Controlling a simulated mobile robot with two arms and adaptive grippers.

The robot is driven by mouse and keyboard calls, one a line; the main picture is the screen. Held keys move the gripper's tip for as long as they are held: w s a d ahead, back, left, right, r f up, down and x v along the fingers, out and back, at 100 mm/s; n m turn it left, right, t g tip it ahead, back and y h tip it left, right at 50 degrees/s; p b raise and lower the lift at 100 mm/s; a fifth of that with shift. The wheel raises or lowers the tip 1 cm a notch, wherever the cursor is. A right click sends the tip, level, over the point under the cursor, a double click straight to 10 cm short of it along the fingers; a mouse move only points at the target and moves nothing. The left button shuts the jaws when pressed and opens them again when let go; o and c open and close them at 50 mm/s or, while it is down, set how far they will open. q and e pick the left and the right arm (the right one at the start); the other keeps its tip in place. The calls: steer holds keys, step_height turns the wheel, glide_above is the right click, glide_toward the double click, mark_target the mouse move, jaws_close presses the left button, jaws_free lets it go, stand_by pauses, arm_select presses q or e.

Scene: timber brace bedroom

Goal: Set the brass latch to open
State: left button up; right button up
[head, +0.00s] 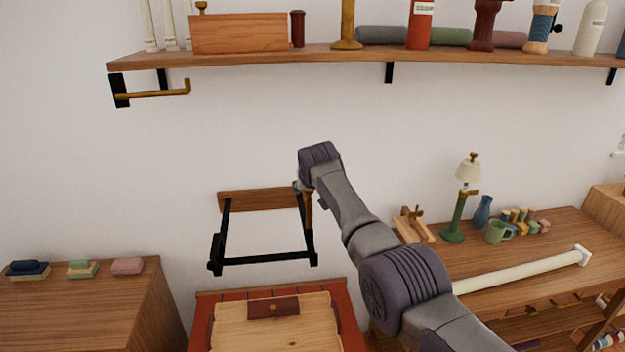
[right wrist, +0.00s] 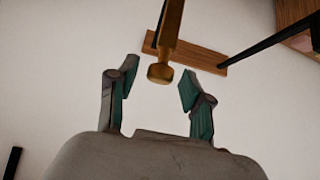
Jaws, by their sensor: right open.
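A brass latch (right wrist: 168,35), a rod with a rounded knob end, shows in the right wrist view. Its knob lies between the two fingertips of my right gripper (right wrist: 158,85), with a gap on each side. The fingers are spread and I see no contact. In the head view a strip of the latch (head: 308,209) hangs beside the right end of a wooden wall rail (head: 258,199). My right gripper (head: 302,187) is at that rail end and is mostly hidden by its own arm. My left gripper is not in view.
A black frame (head: 265,261) hangs from the rail above a red-edged chest (head: 352,323). A shelf (head: 350,54) with bottles and candlesticks runs above; a brass bar (head: 150,94) sits under its left end. A desk (head: 540,245) with a lamp stands right.

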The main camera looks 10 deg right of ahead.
steer(key=v, duration=1.1)
steer(key=shift+f, duration=0.15)
